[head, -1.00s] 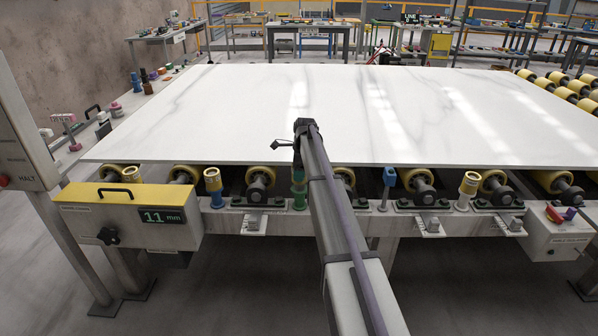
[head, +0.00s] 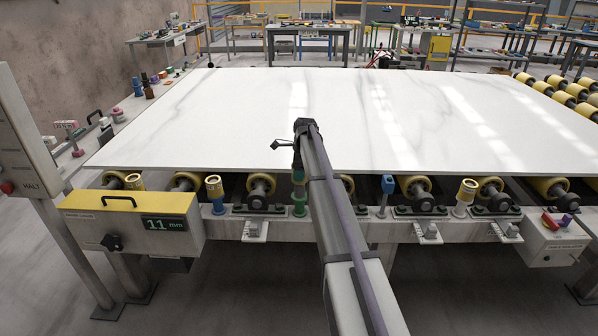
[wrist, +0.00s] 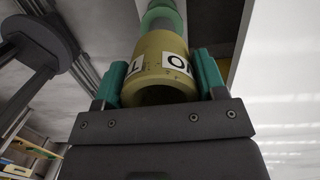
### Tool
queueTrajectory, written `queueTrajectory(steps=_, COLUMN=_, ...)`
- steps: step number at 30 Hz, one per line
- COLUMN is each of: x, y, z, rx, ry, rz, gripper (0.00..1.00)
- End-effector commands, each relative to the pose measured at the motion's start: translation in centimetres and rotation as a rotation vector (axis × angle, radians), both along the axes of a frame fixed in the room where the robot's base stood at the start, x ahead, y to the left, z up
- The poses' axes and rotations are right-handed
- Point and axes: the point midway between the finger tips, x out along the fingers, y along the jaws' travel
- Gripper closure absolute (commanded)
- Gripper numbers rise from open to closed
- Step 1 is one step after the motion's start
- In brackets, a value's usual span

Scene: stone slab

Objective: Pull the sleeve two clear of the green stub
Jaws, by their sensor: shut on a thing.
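In the wrist view, my gripper (wrist: 161,75) has its two teal fingers shut on the sides of sleeve two (wrist: 158,52), a dull yellow tube with black-on-white lettering. Its open end faces the camera. The green stub (wrist: 161,17) shows beyond the sleeve's far end, in line with it; I cannot tell whether the sleeve still encloses part of it. In the head view, the green stub (head: 299,200) stands upright at the rail beside my arm. The held sleeve cannot be made out there.
A white slab (head: 300,120) lies over rollers just beyond. A yellow-sleeved blue stub (head: 218,208) stands left of my arm. A gauge box (head: 130,222) is at left.

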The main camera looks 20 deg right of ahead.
Motion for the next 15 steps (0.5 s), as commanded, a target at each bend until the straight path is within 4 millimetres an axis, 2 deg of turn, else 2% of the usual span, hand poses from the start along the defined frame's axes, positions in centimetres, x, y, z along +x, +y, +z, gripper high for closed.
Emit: queueTrajectory(steps=15, x=0.0, y=0.0, z=5.8, rx=0.000, ry=0.000, rz=0.000, gripper=0.61)
